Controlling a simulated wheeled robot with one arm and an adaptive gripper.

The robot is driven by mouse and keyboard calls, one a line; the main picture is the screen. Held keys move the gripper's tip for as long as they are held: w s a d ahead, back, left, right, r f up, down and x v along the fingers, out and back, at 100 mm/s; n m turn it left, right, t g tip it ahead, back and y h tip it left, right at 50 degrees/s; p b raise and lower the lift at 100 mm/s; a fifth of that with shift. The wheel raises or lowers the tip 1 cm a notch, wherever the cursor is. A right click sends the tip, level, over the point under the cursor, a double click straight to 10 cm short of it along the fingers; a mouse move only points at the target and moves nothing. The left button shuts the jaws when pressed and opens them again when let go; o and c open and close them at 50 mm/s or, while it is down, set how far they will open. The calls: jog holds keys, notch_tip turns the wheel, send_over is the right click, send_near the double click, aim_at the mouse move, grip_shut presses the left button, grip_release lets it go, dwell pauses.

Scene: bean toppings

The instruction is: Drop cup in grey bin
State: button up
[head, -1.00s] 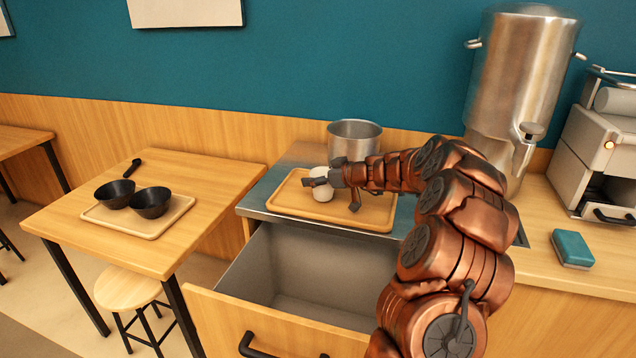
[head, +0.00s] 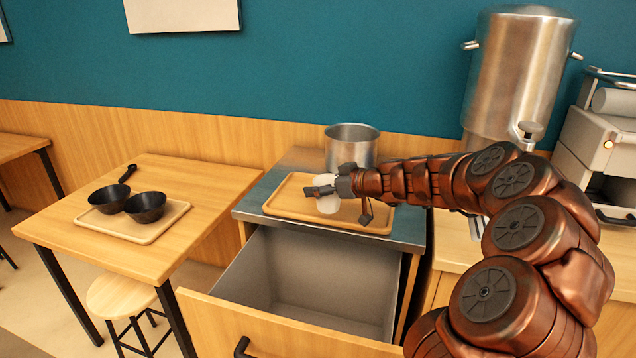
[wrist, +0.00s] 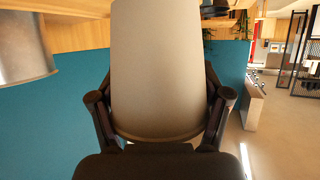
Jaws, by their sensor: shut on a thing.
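A white cup (head: 328,203) is held in my gripper (head: 322,191) above the wooden tray on the steel counter, partly hidden by the fingers. In the wrist view the pale cup (wrist: 160,70) fills the middle, with a dark finger pressed on each side. The grey bin (head: 295,285) is the open drawer below and in front of the counter. Its inside looks empty where I see it. My gripper is behind the bin's back edge, not over its opening.
The wooden tray (head: 285,203) lies on the counter with a steel pot (head: 351,148) behind it. A table at left holds a tray (head: 120,226) with two black bowls (head: 146,207). A large steel urn (head: 515,75) stands at right. The space above the drawer is free.

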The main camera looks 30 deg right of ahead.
jog(key=s+a, duration=0.2)
jog(key=s, duration=0.4)
jog(key=shift+r+b, duration=0.3)
jog(key=shift+b, duration=0.15)
